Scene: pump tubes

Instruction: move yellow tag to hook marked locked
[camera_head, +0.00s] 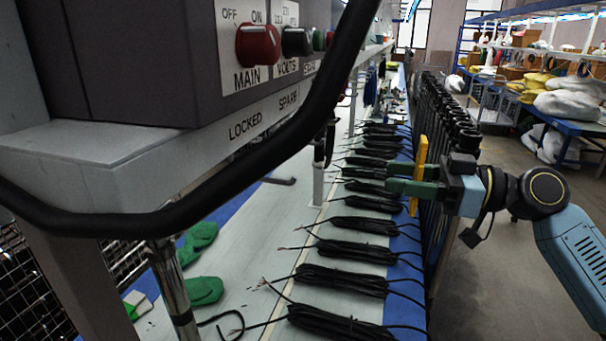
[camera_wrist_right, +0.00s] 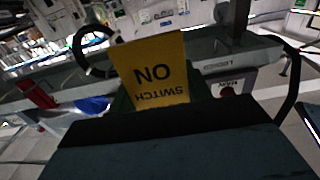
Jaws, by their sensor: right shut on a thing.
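My right gripper (camera_head: 402,177) is shut on the yellow tag (camera_head: 418,160), right of the panel and above the row of cable bundles. The tag hangs upright between the long green fingers. In the right wrist view the yellow tag (camera_wrist_right: 155,75) shows black letters upside down, reading "SWITCH ON"; its other end is hidden by the gripper. The "LOCKED" label (camera_head: 245,127) is on the pale rail under the grey panel box, with the "SPARE" label (camera_head: 288,100) beside it. The hook at "LOCKED" cannot be made out clearly. My left gripper is not in view.
A thick black curved bar (camera_head: 300,125) crosses in front of the panel. The grey box (camera_head: 130,60) carries a red knob (camera_head: 258,44). Black cable bundles (camera_head: 340,280) line the bench. Green gloves (camera_head: 205,290) lie at lower left. Shelves (camera_head: 560,110) stand at right.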

